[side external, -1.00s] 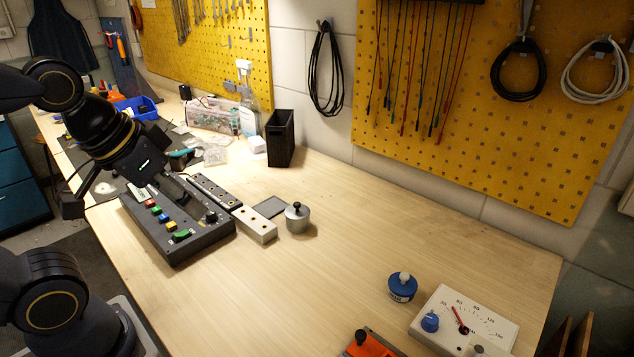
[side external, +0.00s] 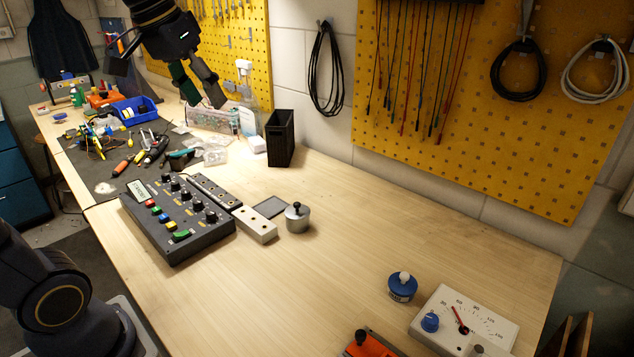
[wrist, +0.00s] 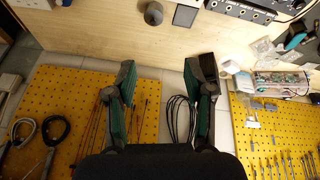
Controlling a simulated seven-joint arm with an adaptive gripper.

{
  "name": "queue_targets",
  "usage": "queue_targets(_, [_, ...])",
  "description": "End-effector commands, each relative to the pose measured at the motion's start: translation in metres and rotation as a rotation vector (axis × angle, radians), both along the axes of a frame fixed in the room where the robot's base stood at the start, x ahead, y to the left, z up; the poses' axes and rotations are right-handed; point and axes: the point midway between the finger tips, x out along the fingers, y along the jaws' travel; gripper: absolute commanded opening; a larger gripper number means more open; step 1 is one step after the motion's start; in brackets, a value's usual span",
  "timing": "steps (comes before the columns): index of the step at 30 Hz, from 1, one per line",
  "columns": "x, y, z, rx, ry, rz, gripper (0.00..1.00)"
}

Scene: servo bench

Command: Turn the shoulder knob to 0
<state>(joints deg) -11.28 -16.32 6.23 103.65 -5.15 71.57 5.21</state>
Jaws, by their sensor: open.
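The dark grey control box (side external: 170,238) stands left of centre on the bench in the side view. It carries a row of several black knobs (side external: 184,197), coloured buttons and a small display. The knob labels are too small to read, so I cannot tell which knob is the shoulder one or where it points. My gripper (side external: 204,100) is open and empty, high above and behind the box, near the back wall. In the wrist view my gripper (wrist: 167,66) shows its two fingers wide apart with nothing between them.
A white block with holes (side external: 255,226) and a grey weight (side external: 298,218) stand right of the box. A black bin (side external: 280,140) is behind them. Tools and a blue tray (side external: 135,108) lie far left. A dial gauge (side external: 465,322) is front right. The middle bench is clear.

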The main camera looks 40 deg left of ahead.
Motion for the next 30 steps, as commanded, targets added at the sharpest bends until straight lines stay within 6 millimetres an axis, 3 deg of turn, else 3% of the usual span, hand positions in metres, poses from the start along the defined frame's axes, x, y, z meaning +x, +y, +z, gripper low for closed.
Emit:
queue_targets(3, [0.041,0.073,0.001,-0.026,0.077,0.152,0.53])
queue_targets(7, [0.064,0.161,-0.022,-0.047,0.164,0.312,0.53])
queue_targets(12, [0.059,0.261,-0.079,-0.072,0.271,0.487,0.53])
queue_targets(15, [0.045,0.297,-0.113,-0.088,0.324,0.557,0.53])
queue_targets(18, [0.03,0.313,-0.138,-0.112,0.37,0.598,0.53])
queue_targets(20, [0.024,0.317,-0.145,-0.119,0.377,0.611,0.53])
queue_targets(25, [0.023,0.318,-0.162,-0.121,0.377,0.615,0.53])
queue_targets(30, [0.022,0.317,-0.2,-0.12,0.378,0.614,0.53])
